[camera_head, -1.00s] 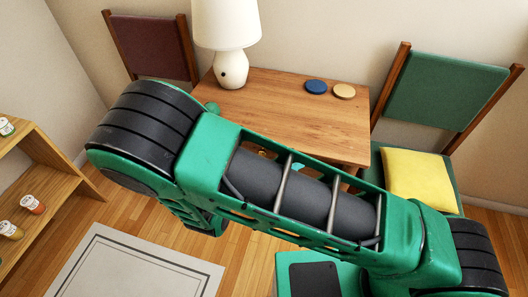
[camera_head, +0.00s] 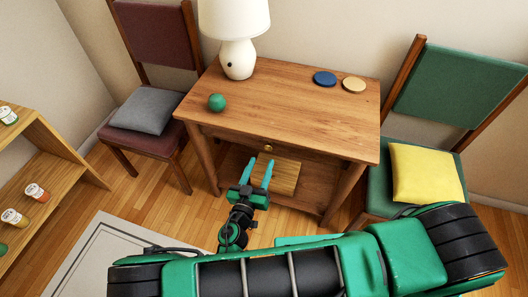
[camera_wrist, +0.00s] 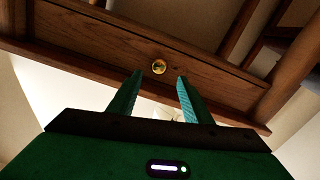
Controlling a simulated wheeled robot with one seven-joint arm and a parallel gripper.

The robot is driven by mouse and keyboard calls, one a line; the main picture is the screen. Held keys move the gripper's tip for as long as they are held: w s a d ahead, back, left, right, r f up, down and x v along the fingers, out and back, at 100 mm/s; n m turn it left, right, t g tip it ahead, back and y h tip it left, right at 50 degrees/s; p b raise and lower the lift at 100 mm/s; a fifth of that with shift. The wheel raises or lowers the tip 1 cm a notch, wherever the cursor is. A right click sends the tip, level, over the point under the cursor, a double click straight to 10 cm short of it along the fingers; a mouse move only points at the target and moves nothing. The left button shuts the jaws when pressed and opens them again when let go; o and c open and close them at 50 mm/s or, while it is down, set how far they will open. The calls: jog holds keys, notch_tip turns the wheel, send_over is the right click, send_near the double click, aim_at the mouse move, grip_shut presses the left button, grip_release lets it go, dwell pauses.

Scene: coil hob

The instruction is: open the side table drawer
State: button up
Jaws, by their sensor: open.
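The wooden side table (camera_head: 300,96) stands against the wall. Its drawer (camera_head: 305,154) has a small round brass knob (camera_head: 268,148) and looks shut. The drawer front also shows in the wrist view (camera_wrist: 110,52), with the knob (camera_wrist: 158,67) a little beyond and between the fingertips. My gripper (camera_head: 262,170) has teal fingers and is open and empty, in front of the drawer and just short of the knob. In the wrist view my gripper (camera_wrist: 157,78) has its two fingers apart, not touching the knob.
On the table top are a white lamp (camera_head: 237,45), a green ball (camera_head: 217,102), a blue coaster (camera_head: 325,78) and a tan coaster (camera_head: 354,85). A wooden box or board (camera_head: 285,177) is on the lower shelf. Chairs stand left (camera_head: 147,115) and right (camera_head: 425,140).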

aim_at(267, 149)
jog(key=x, duration=0.6)
jog(key=shift+w+d, duration=0.1)
jog(key=shift+w, duration=0.1)
